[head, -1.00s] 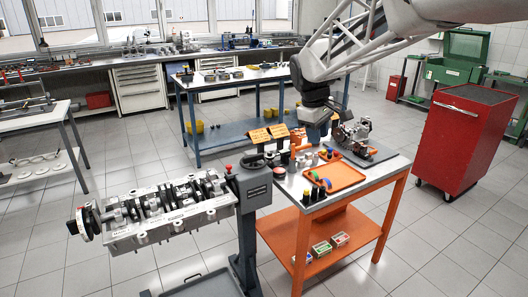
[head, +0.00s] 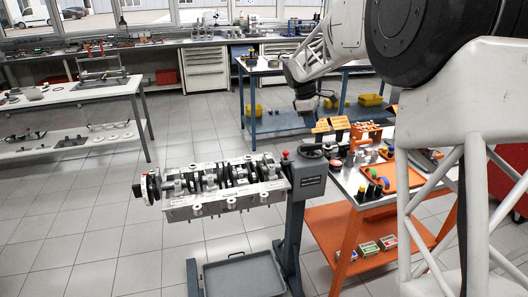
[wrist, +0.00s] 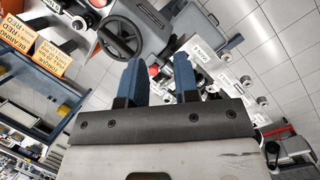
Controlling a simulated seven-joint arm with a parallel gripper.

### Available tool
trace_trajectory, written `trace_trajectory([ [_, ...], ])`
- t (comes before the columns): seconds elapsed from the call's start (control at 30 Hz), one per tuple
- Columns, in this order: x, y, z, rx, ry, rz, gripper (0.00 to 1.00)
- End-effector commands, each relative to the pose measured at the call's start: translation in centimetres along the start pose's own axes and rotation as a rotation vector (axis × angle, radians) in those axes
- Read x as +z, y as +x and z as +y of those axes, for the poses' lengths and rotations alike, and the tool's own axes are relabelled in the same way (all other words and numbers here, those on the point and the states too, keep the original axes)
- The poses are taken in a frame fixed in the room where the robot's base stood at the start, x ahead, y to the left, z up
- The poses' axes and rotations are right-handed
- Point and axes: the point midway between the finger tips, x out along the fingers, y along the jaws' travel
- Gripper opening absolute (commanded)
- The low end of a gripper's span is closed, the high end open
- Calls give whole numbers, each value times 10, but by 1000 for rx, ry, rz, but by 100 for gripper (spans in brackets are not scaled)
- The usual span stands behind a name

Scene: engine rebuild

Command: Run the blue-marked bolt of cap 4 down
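The engine block (head: 228,205) lies on the stand in the head view, its row of bearing caps (head: 215,178) and crankshaft facing up. It also shows partly in the wrist view (wrist: 222,72), beyond my fingers, with white labels on its side. The blue-marked bolt of cap 4 is too small to pick out in either view. My gripper (wrist: 160,72) has two blue fingers, set apart with nothing between them. In the head view my gripper (head: 306,104) hangs in the air behind and above the stand's head, clear of the block.
The grey engine stand (head: 300,185) has a handwheel (wrist: 120,37) beside the block. An orange workbench (head: 345,215) with trays and orange signs (head: 330,125) stands to the right. A drip tray (head: 243,275) lies below. Floor left of the block is free.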

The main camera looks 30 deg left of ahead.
Motion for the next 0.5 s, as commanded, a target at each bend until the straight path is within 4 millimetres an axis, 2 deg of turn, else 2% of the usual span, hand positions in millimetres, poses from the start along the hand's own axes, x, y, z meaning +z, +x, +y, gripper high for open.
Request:
trace_trajectory([
  [0.03,-17,5,5,1,-30,-5,29],
  [0.5,-154,42,29,18,-298,-56,29],
])
